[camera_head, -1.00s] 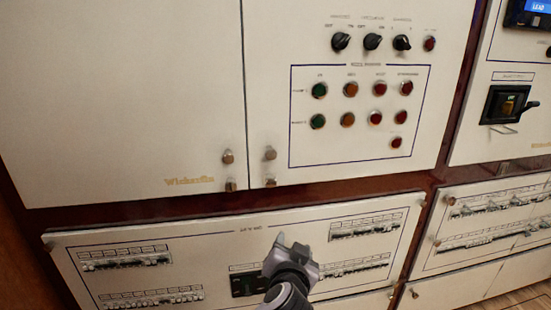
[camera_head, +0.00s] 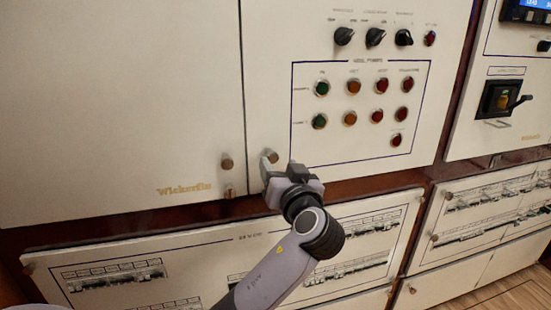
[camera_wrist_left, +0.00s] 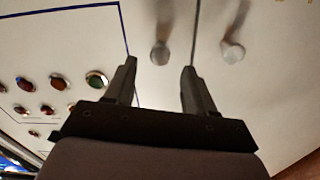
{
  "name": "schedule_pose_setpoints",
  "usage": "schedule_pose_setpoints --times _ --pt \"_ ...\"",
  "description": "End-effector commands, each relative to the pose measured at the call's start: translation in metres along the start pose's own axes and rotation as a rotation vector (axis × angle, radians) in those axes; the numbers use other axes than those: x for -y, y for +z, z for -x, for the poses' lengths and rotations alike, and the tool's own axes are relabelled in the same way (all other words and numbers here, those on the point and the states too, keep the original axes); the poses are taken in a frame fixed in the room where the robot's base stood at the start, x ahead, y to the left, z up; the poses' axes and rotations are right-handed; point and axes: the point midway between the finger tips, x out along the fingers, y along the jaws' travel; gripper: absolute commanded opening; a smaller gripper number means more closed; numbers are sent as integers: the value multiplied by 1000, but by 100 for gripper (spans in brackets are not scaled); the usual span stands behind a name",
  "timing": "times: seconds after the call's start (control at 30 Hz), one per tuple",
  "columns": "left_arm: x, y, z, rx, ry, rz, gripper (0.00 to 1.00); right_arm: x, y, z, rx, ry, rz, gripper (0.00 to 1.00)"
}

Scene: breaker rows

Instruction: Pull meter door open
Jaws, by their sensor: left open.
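Two cream cabinet doors meet at a vertical seam: a plain left door (camera_head: 120,100) and a right door (camera_head: 270,60) with dials and coloured buttons. No readable label shows which is the meter door. The right door has a metal knob (camera_head: 272,155) near its lower left corner. In the left wrist view, that door's knob (camera_wrist_left: 160,53) appears between and beyond the fingertips, apparently not gripped.
A lower panel (camera_head: 200,262) with rows of breakers lies below a dark red frame strip (camera_head: 120,217). To the right stand another panel with a black lever switch (camera_head: 503,98) and a breaker panel (camera_head: 480,215) with knobs at its edge.

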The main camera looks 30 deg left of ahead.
Motion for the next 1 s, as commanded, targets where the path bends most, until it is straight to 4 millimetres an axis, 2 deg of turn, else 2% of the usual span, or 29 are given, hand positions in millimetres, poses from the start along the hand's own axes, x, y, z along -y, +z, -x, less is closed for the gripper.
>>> schedule_pose_setpoints --times 0.1,0.23,0.57,0.6,0.67,0.73,0.77,1.0 --pt "1 -1 -19 0 -3 -4 55 0 -4 3 0 0 0 55" --pt "0 -1 -32 0 0 -3 55 0 -6 4 0 1 0 55" --pt "0 1 -37 1 1 -1 55 0 -6 4 0 1 0 55" --pt "0 1 -37 1 1 -1 48 0 -6 4 0 1 0 55" --pt "0 1 -37 1 1 -1 29 0 -6 4 0 1 0 55" --pt "0 1 -37 1 1 -1 6 0 -6 4 0 1 0 55" --pt "0 1 -37 1 1 -1 0 0 -6 4 0 1 0 55" --pt "0 1 -37 2 -2 -1 0 0 -5 4 0 0 0 55"
